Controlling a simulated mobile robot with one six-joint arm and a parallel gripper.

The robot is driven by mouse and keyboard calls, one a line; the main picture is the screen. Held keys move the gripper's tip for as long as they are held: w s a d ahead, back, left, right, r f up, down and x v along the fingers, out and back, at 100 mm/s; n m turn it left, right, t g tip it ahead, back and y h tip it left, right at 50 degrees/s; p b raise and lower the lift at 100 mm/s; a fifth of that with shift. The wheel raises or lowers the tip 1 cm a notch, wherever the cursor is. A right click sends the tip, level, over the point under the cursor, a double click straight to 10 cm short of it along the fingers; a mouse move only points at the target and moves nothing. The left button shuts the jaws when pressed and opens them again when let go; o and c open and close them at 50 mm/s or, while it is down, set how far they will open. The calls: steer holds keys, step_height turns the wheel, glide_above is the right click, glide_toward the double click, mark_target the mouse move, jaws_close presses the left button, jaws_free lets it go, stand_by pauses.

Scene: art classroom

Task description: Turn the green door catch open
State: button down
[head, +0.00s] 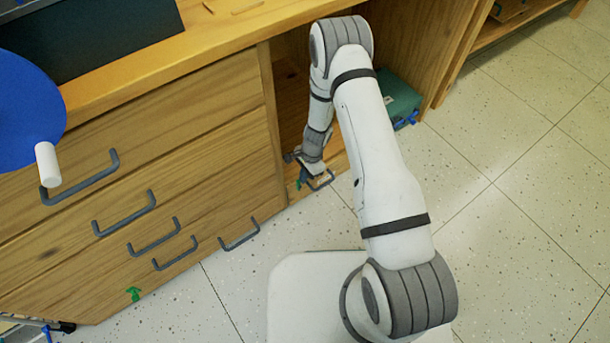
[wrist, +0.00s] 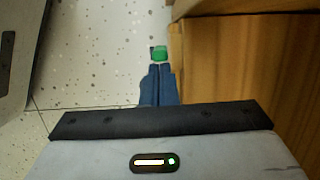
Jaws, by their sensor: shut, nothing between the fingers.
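A small green door catch (wrist: 159,53) shows in the wrist view beside the corner of a wooden panel (wrist: 245,60). My gripper's two dark blue fingers (wrist: 159,70) are shut together and empty, with their tips right at the near side of the catch. I cannot tell whether they touch it. In the head view, a green piece (head: 299,184) shows low at the cabinet's open bay, just below my gripper (head: 305,172). My wrist partly hides that area. A second green piece (head: 134,294) sits low on the drawer front at the left.
A grey bar handle (head: 320,183) is close to my gripper. Several drawers with grey handles (head: 124,213) are to the left. A dark green box (head: 400,100) stands behind my arm. A blue disc (head: 28,100) is at the far left. Speckled floor (head: 520,210) is clear at the right.

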mark_target(299, 181)
steer(key=shift+s+a+r, duration=0.2)
steer(key=shift+s+a, duration=0.05)
steer(key=shift+a, duration=0.15)
steer(key=shift+s+a+r, duration=0.1)
steer(key=shift+s+a, duration=0.15)
steer(key=shift+a, duration=0.15)
steer(key=shift+s+a, duration=0.1)
steer(key=shift+a, duration=0.05)
steer(key=shift+r, duration=0.15)
stand_by(0.6)
steer(key=shift+r+p, duration=0.5)
steer(key=shift+r, duration=0.2)
steer(key=p+v, duration=0.3)
steer(key=v, duration=0.4)
steer(key=shift+r, duration=0.35)
